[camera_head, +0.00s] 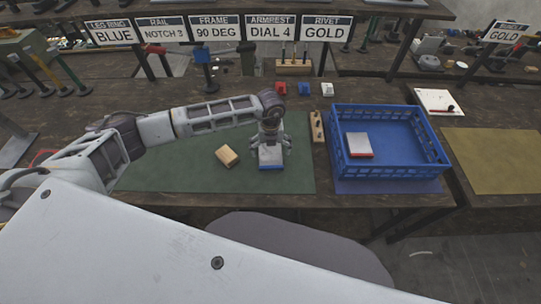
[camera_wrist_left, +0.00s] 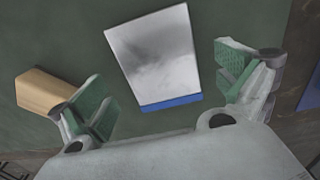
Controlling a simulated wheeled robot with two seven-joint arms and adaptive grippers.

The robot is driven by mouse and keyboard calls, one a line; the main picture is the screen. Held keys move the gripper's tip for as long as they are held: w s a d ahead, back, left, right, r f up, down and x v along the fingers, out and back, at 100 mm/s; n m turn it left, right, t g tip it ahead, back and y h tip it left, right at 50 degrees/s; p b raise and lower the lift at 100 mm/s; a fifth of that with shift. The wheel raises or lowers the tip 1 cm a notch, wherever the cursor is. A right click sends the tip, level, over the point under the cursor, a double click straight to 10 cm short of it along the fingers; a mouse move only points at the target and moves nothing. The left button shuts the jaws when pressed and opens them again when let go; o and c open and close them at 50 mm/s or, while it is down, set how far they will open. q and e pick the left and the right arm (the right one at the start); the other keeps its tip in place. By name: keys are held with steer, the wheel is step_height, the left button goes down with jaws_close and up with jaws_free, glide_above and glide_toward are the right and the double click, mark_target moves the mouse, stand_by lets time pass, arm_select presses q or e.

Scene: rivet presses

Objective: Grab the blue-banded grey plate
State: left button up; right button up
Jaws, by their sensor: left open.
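The blue-banded grey plate (camera_head: 270,157) lies on the green mat, directly under my left gripper (camera_head: 270,148). In the left wrist view the plate (camera_wrist_left: 153,55) shows its shiny grey top, with the blue band along its near edge. My left gripper (camera_wrist_left: 163,95) is open, its green-padded fingers spread on either side of the plate and apart from it. In the head view the gripper covers part of the plate. My right gripper does not show.
A tan wooden block (camera_head: 227,156) lies left of the plate and near the left finger. A blue crate (camera_head: 345,178) at the right holds a red-banded grey plate (camera_head: 359,144). A wooden strip (camera_head: 317,126) stands between mat and crate. The green mat (camera_head: 180,178) is clear at the left.

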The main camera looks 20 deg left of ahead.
mark_target(270, 157)
arm_select(q)
steer(key=shift+f, duration=1.25)
steer(key=shift+r, duration=0.1)
steer(key=c, duration=1.5)
